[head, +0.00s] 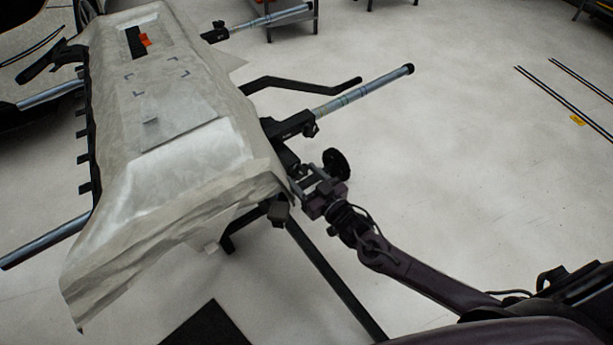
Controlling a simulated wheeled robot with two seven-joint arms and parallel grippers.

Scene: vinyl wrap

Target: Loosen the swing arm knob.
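A dark round knob with a lobed edge (337,162) shows at the near right corner of the wrapped panel's stand; I take it to be the swing arm knob. My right gripper (303,182) is at this corner, just left of and below the knob in the picture. Its fingers are small and overlap dark stand parts, so I cannot tell whether they are open or shut, or whether they touch anything. A smaller black clamp knob (311,130) sits on the stand's steel tube (362,93). My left gripper is not in view.
A large panel under wrinkled pale film (190,185) lies on the stand, its edge close to my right gripper. A black bent bar (300,88) and steel tubes stick out sideways. A stand leg (335,280) runs down below. The pale floor (480,170) at right is mostly clear.

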